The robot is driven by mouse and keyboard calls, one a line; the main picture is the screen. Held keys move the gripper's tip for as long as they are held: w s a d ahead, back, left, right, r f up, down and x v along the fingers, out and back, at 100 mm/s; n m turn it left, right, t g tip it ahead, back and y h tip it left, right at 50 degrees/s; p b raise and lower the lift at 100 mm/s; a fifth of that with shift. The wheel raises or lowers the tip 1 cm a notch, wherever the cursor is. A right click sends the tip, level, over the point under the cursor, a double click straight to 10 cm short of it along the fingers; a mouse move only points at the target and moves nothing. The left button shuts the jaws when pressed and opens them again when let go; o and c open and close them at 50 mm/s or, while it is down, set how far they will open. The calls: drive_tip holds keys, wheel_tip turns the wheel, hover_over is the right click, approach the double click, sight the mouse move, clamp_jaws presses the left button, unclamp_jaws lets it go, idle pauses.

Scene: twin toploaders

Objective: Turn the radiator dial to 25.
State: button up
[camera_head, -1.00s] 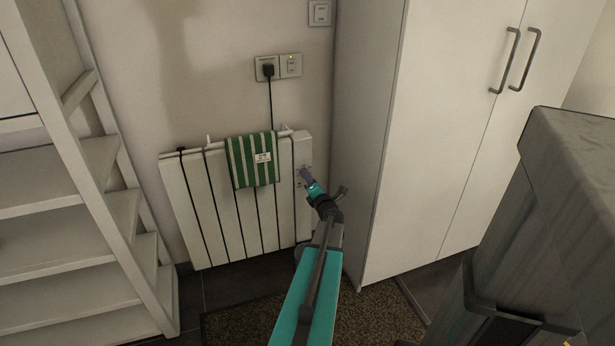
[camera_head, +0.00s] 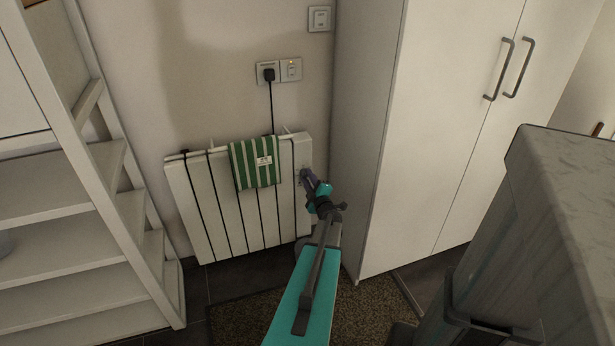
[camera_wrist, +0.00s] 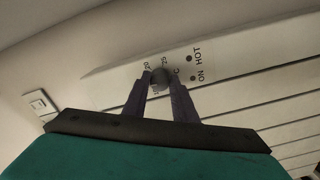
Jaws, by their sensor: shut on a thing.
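The white radiator (camera_head: 215,205) hangs on the wall, and its control panel is at its upper right. The round grey dial (camera_wrist: 159,77) shows in the wrist view, with number marks around it that are partly readable, "20" and "25" among them. My gripper (camera_head: 304,175) reaches the panel in the head view and hides the dial there. In the wrist view my gripper (camera_wrist: 160,82) has one finger on each side of the dial and is shut on it. Where the dial points cannot be told.
A green striped towel (camera_head: 255,162) hangs over the radiator. A plug and cord (camera_head: 269,76) are above it. A white cabinet (camera_head: 420,150) stands close to the right of my arm, and shelves (camera_head: 70,190) stand at the left. "ON" and "HOT" lights (camera_wrist: 191,67) are beside the dial.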

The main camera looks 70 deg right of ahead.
drive_tip(key=m+p, duration=0.2)
drive_tip(key=m, duration=0.1)
drive_tip(key=m+p, duration=0.2)
drive_tip(key=m, duration=0.1)
drive_tip(key=shift+d+r+m, duration=0.15)
drive_tip(key=shift+r+m, duration=0.05)
drive_tip(key=shift+m, duration=0.2)
drive_tip(key=m+p, duration=0.8)
drive_tip(key=m, duration=0.4)
drive_tip(key=shift+w+m, duration=0.1)
drive_tip(key=shift+m, duration=0.2)
drive_tip(key=m+p, duration=0.2)
drive_tip(key=m, duration=0.1)
drive_tip(key=shift+m+p, duration=0.7)
drive_tip(key=shift+m, duration=0.7)
drive_tip(key=shift+f, duration=0.1)
drive_tip(key=o, duration=1)
drive_tip(key=shift+o, duration=0.2)
drive_tip(key=shift+a, duration=0.25)
